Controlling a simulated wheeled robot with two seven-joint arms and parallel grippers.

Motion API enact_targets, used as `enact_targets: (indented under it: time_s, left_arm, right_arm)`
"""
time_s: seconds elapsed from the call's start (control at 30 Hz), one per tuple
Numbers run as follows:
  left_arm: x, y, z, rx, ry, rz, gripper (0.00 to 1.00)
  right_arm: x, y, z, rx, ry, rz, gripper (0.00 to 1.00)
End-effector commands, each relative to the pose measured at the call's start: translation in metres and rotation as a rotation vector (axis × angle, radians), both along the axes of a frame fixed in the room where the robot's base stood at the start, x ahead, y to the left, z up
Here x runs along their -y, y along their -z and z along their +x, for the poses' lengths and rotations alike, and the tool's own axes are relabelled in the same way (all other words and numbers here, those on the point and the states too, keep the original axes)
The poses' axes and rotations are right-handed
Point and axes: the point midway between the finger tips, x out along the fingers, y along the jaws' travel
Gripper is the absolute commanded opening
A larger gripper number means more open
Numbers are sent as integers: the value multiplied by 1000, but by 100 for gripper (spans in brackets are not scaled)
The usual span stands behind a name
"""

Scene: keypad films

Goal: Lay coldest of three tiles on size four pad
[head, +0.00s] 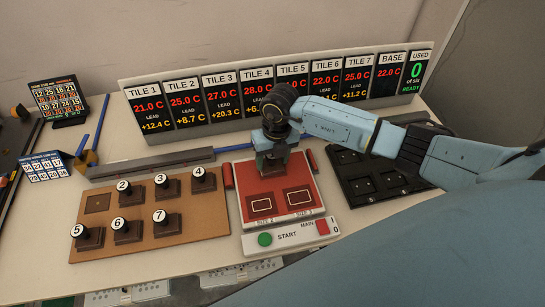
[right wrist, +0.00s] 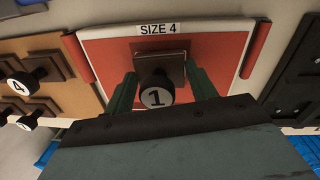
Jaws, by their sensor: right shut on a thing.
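My right gripper (head: 275,158) is over the back part of the red plate (head: 280,182). In the right wrist view, my right gripper (right wrist: 161,88) is shut on tile 1 (right wrist: 172,62), a brown square with a black knob marked 1. Tile 1 is just in front of the SIZE 4 label (right wrist: 158,29) and covers that pad; I cannot tell whether it touches. Tiles 2 (head: 125,194), 3 (head: 167,187) and 4 (head: 203,180) sit on the brown board (head: 160,240) with tiles 5, 6 and 7. My left gripper is not in view.
The display (head: 150,108) reads tile 1 at 21.0 C, lead +12.4; my arm hides part, including tile 5. USED shows 0, READY. The START button (head: 265,239) and MAIN switch (head: 322,227) are in front. A black tray (head: 375,180) lies right. The board's back-left spot (head: 97,203) is empty.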

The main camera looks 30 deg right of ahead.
Motion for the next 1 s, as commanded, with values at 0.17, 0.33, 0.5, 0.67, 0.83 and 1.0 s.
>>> enact_targets:
  time_s: [0.17,0.33,0.5,0.67,0.83,1.0]
  left_arm:
    - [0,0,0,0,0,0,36]
    - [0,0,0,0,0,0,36]
    - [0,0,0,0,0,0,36]
    - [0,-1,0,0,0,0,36]
    - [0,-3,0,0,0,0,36]
    - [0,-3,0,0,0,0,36]
  right_arm:
    - [0,0,0,1,0,0,75]
    - [0,0,0,1,0,0,82]
    - [0,0,0,0,0,0,82]
    - [2,-16,1,3,-1,0,82]
    - [5,-52,1,5,-3,-1,82]
    - [9,-90,1,6,0,-1,82]
